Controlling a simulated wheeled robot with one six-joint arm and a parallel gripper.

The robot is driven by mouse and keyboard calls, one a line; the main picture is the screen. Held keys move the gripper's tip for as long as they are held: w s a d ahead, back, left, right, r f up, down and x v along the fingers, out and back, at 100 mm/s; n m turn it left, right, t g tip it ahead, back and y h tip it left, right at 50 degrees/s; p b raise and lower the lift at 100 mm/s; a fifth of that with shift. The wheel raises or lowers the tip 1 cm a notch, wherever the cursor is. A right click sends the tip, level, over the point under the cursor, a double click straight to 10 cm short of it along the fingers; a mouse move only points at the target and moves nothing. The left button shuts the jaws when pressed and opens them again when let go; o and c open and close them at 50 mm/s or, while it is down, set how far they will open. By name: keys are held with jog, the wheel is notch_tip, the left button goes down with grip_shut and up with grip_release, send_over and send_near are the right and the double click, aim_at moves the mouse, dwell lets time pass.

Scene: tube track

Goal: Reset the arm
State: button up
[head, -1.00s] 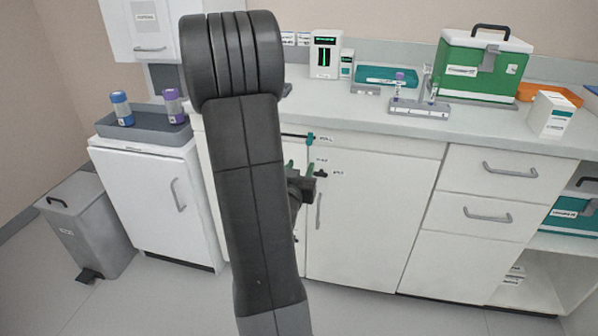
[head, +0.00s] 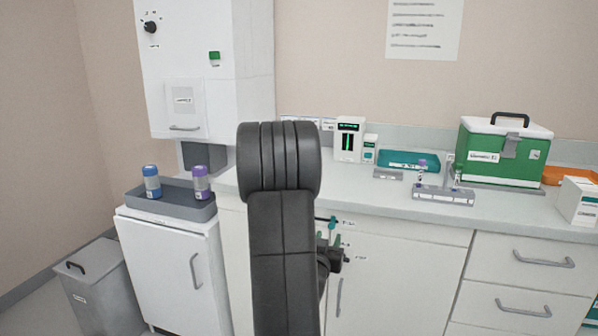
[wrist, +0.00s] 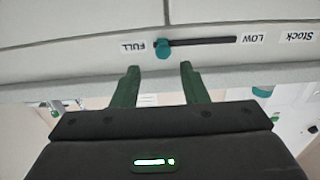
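My gripper (wrist: 158,88) shows in the wrist view with its two green fingers apart and nothing between them. The wrist picture looks upside down. In the head view my dark arm stands in the middle, and my gripper is mostly hidden behind it, in front of the cabinet below the counter. A teal slider knob (wrist: 162,48) on a dark slot lies just beyond the fingertips, at the end marked FULL. It also shows in the head view (head: 333,222). I cannot see any contact between the fingers and the knob.
The counter (head: 395,205) holds a tube rack (head: 443,195), a green cooler box (head: 500,155), a teal tray (head: 408,160) and small cartons. At left, a grey tray (head: 172,207) with blue and purple-capped containers sits on a white cabinet (head: 170,265), beside a grey bin (head: 95,285).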

aim_at(331, 226)
jog(key=x, duration=0.6)
jog(key=shift+w+a+r, duration=0.1)
jog(key=shift+w+a, duration=0.1)
jog(key=shift+a+p, duration=0.35)
